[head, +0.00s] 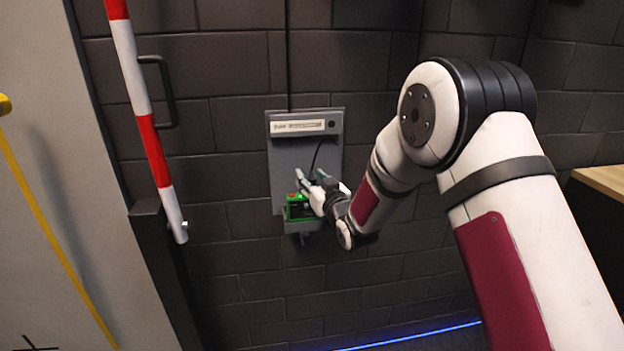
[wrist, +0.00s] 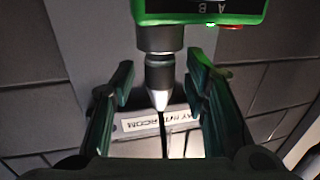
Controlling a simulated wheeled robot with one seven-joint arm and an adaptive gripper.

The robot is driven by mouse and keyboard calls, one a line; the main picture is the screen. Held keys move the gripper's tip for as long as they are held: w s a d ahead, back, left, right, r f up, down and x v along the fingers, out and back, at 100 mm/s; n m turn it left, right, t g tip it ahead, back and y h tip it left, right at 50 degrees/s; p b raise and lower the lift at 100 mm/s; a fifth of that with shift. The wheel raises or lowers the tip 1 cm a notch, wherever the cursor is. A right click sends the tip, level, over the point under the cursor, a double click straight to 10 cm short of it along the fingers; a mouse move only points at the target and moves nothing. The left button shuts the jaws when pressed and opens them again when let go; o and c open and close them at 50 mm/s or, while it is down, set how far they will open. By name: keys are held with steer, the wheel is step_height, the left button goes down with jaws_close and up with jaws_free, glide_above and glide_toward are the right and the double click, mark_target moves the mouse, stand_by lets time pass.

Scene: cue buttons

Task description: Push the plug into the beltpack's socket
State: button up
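The green beltpack (head: 300,208) sits in a holder low on the grey wall plate; its lettered green-edged end shows at the top of the wrist view (wrist: 200,12). The grey metal plug (wrist: 160,75) stands in line with the beltpack, and its end meets the green edge. I cannot tell how deep it sits in the socket, which is hidden. A dark cable runs from the plug's tapered end. My gripper (head: 316,184) is at the beltpack. In the wrist view its fingers are open on either side of the plug, with gaps on both sides.
The grey wall plate (head: 284,160) carries a labelled strip (head: 303,127) above the beltpack. A red and white striped pole (head: 145,110) stands to the left. A wooden-topped surface (head: 605,180) is at the far right.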

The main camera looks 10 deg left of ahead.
steer(key=v, duration=1.2)
steer(key=s+d+r+m+g+h, duration=0.3)
steer(key=s+d+r+g+h, duration=0.35)
steer(key=d, duration=0.75)
steer(key=s+d+r+m+g+h, duration=0.1)
steer(key=s+d, duration=0.3)
steer(key=s, duration=1.2)
steer(key=s+d+r+m+g+h, duration=0.1)
steer(key=s+d+g, duration=0.3)
steer(key=s, duration=1.2)
steer(key=shift+r+m, duration=0.4)
steer(key=shift+r, duration=0.1)
steer(key=shift+d, duration=0.1)
